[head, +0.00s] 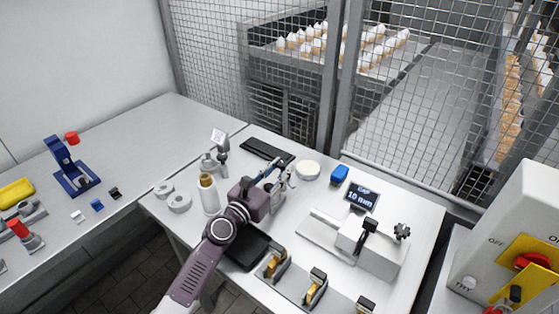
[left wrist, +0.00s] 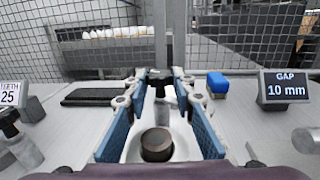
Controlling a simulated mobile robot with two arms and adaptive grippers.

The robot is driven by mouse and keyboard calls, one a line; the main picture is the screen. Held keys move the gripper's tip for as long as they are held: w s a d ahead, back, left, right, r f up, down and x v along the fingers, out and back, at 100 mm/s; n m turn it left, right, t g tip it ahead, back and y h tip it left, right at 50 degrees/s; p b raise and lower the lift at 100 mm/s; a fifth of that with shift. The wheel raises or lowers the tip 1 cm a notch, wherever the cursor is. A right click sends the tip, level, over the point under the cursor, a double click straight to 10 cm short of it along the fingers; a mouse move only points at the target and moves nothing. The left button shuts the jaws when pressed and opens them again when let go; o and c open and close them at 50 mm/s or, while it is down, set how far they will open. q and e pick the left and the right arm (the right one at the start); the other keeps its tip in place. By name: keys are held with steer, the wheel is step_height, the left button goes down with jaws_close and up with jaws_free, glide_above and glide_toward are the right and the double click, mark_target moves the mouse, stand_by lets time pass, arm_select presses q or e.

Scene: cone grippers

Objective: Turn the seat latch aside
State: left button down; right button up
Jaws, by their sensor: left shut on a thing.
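My left gripper (head: 277,181) reaches over the middle of the front table. In the left wrist view its blue-padded fingers (left wrist: 160,76) slant inward and their tips are close together. They are shut on a small piece that is mostly hidden; I take it to be the seat latch, but its shape is unclear. Behind and below the tips is a pale grey upright part (left wrist: 162,96). A dark round cap (left wrist: 157,145) in a whitish round body shows nearer, between the fingers. My right gripper is in neither view.
A blue block (head: 340,175), a pale disc (head: 307,170) and the gap display (head: 361,195) stand right of the gripper. A brown-capped white bottle (head: 208,195) is close on its left. A black tray (head: 267,151) lies behind. Gold-jawed clamps (head: 277,264) stand in front. Wire mesh closes the back.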

arm_select(q)
steer(key=shift+d+r+n+t+y+p, duration=0.2)
steer(key=shift+r+n+t+y+p, duration=0.3)
steer(key=shift+n+y+p, duration=0.4)
steer(key=shift+f+n+t+y+p, duration=0.35)
steer(key=shift+n+t+y+p, duration=0.25)
steer(key=shift+y, duration=0.6)
steer(key=c, duration=1.6)
jaws_free()
steer(key=shift+s+f, duration=0.1)
